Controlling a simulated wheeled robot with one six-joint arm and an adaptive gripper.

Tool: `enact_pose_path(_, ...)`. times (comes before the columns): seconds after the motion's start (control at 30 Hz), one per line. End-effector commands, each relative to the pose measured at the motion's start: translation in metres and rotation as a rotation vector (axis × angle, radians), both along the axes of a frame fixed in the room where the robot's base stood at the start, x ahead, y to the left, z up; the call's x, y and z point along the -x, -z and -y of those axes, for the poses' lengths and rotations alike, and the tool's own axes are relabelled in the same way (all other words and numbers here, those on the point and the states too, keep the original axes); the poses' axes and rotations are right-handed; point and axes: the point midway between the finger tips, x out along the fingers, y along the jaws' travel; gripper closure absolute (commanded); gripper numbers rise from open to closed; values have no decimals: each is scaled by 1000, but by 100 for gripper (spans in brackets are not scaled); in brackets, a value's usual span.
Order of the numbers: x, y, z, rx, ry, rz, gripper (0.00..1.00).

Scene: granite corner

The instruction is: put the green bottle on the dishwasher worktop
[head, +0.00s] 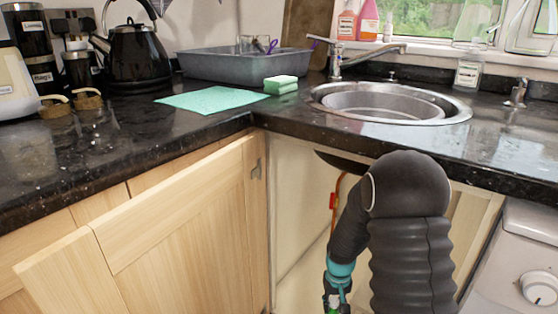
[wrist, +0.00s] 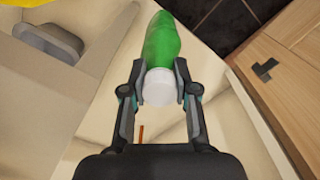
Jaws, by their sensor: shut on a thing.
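The green bottle (wrist: 163,45) with a white cap (wrist: 160,87) is between the fingers of my gripper (wrist: 160,92) in the wrist view. The gripper is shut on it at the cap end. In the head view my gripper (head: 337,298) is low at the bottom edge, below the counter front, with a bit of green at it; most of the bottle is cut off there. The black granite worktop (head: 500,150) runs right of the sink, above a white appliance with a knob (head: 520,255).
The sink (head: 385,103) with its tap (head: 337,65) is set in the counter. A clear bottle (head: 467,75) and small tap (head: 517,93) stand at the right. A cupboard door (head: 190,235) stands open at left. A grey basin (head: 240,67), sponge (head: 280,85) and green cloth (head: 212,100) occupy the corner.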

Motion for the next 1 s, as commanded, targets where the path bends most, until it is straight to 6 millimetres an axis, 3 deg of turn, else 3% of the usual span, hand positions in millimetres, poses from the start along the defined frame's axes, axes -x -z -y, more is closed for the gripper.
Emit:
enact_pose_path(0.27, 2, 1, 0, 0, 61, 3, 100)
enact_pose_path(0.57, -1, 1, 0, 0, 3, 4, 100)
enact_pose_path(0.77, -14, -6, 0, 0, -209, 7, 100)
enact_pose_path(1.0, -32, -21, -1, 1, -571, 7, 100)
